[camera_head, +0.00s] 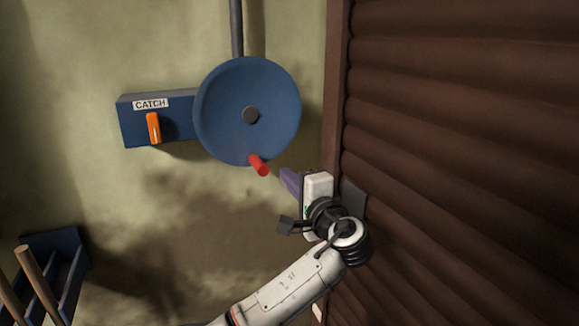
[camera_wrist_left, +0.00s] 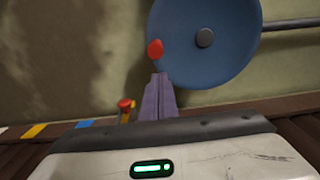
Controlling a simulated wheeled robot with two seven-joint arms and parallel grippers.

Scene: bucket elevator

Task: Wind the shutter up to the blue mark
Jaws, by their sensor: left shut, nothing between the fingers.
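The blue wheel (camera_head: 225,90) is on the wall with its red handle (camera_head: 259,166) at the bottom. The wheel (camera_wrist_left: 225,55) and handle (camera_wrist_left: 155,48) also show in the left wrist view. My left gripper (camera_head: 286,177) is below and right of the handle, apart from it. Its purple fingers (camera_wrist_left: 158,84) are shut and empty, pointing toward the wheel. The brown slatted shutter (camera_head: 460,130) fills the right of the head view. A blue mark (camera_wrist_left: 83,123) shows on the frame edge in the wrist view. My right gripper is out of view.
The blue catch box (camera_head: 126,128) with an orange lever (camera_head: 153,128) is left of the wheel. A blue rack (camera_head: 55,240) with wooden handles stands lower left. A yellow mark (camera_wrist_left: 35,130) and a small red-topped yellow piece (camera_wrist_left: 125,106) are near the frame edge.

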